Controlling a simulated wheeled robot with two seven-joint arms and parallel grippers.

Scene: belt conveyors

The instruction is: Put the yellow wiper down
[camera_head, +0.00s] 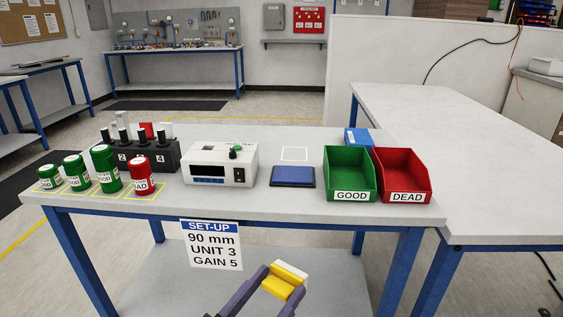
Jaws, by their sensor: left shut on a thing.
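The yellow wiper (279,288), a yellow block with a whitish strip along its top, shows at the bottom centre of the head view. My left gripper (280,283) is shut on it, with one dark purple finger at each side. It holds the wiper in front of the workbench (310,205), below the front edge of the top in the picture. Its height relative to the top is hard to tell. My right gripper is not in view.
On the bench stand green and red jars (104,172), a black rack (140,157), a white instrument (220,165), a dark blue pad (293,176), a green GOOD bin (349,175) and a red DEAD bin (401,177). A white outlined square (294,154) is empty. A SET-UP sign (211,245) hangs in front.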

